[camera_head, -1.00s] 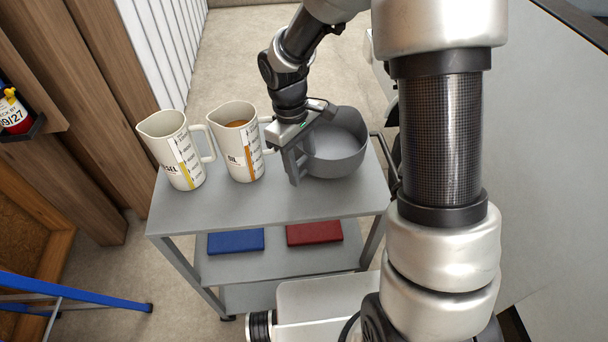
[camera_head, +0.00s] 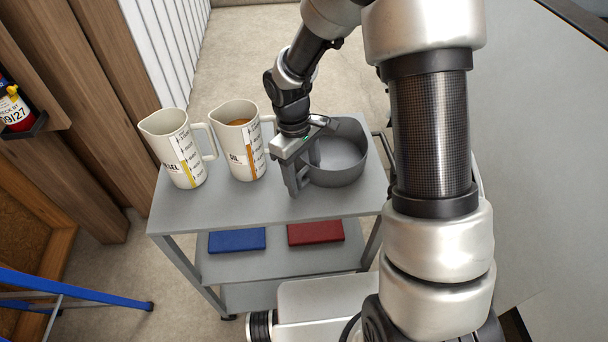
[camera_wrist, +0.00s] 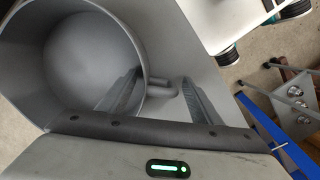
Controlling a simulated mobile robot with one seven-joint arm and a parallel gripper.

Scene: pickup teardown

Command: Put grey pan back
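The grey pan (camera_head: 340,165) stands upright on the right part of the grey cart's top shelf (camera_head: 240,208), next to the oil jug. My gripper (camera_head: 297,178) is at the pan's left side, pointing down. In the wrist view the pan (camera_wrist: 85,60) fills the upper left, and its short handle (camera_wrist: 163,87) sticks out between my gripper's fingers (camera_wrist: 160,95). The fingers are spread apart, one over the pan's wall side and one beyond the handle, with gaps showing. Contact between the pan's underside and the shelf is hidden.
A jug with an oil label (camera_head: 238,145) stands just left of my gripper, and another jug (camera_head: 178,150) is further left. A blue box (camera_head: 237,240) and a red box (camera_head: 315,232) lie on the lower shelf. The shelf's front strip is clear.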

